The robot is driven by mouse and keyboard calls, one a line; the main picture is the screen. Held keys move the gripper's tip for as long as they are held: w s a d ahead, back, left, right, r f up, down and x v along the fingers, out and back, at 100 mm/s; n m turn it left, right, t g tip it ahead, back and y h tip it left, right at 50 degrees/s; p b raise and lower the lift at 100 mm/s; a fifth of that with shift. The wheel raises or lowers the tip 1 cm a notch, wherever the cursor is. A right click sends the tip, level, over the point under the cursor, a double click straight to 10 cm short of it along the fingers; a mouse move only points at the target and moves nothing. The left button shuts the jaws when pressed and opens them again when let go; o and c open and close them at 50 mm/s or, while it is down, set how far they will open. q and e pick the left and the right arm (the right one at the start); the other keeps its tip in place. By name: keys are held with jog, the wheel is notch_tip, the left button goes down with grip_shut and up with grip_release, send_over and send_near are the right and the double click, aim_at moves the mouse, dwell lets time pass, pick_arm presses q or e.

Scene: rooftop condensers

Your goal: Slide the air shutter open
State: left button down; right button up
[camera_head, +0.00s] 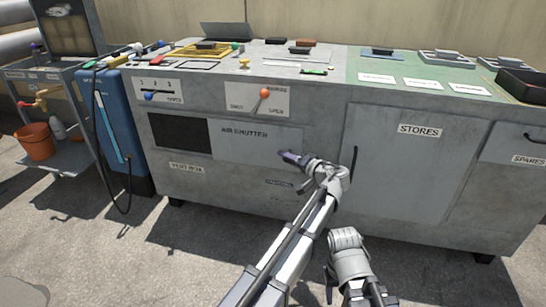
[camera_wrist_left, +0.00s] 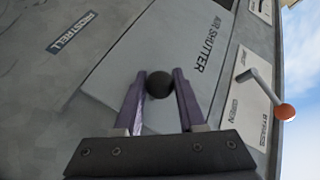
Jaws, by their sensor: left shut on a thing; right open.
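The air shutter (camera_head: 232,147) is a light grey panel lettered "AIR SHUTTER" on the front of the grey cabinet. A dark rectangular opening (camera_head: 180,133) shows directly to its left. The panel also shows in the left wrist view (camera_wrist_left: 190,62). My left gripper (camera_head: 289,157) is at the panel's right end. In the left wrist view its purple fingers are shut on a round black knob (camera_wrist_left: 159,84) in front of the panel. In the head view the knob is hidden by the fingers. Part of my right arm shows at the lower middle, but I see no right fingers.
A bypass lever with an orange ball (camera_head: 264,93) is above the shutter. A small lever with a blue ball (camera_head: 149,96) is above the opening. The stores door (camera_head: 400,165) and its dark handle (camera_head: 353,162) are to the right. A blue tank (camera_head: 112,125) stands at the left.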

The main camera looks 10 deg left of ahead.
pick_arm(q)
jog(key=shift+d, duration=0.65)
jog(key=c, duration=0.5)
grip_release()
jog(key=shift+d, duration=0.1)
